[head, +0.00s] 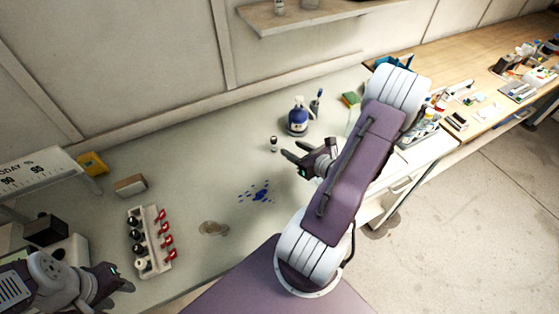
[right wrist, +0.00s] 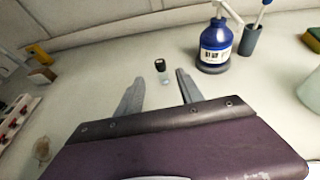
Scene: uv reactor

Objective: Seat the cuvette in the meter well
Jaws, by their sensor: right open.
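The cuvette (head: 273,144), a small clear vial with a black cap, stands upright on the bench. It also shows in the right wrist view (right wrist: 162,73), between and just beyond my open fingers. My right gripper (head: 289,149) is open and empty, low over the bench, close to the right of the cuvette in the head view. A white device with a black box on top (head: 46,231), perhaps the meter, is at the left edge; its well cannot be made out. My left gripper (head: 125,279) is at the lower left, partly overlapping that area; its jaw opening is unclear.
A white rack with red-handled valves (head: 150,242) is at the left. A blue spill (head: 258,193) and a brown stain (head: 213,228) mark the bench. A small box (head: 130,185) lies near the wall.

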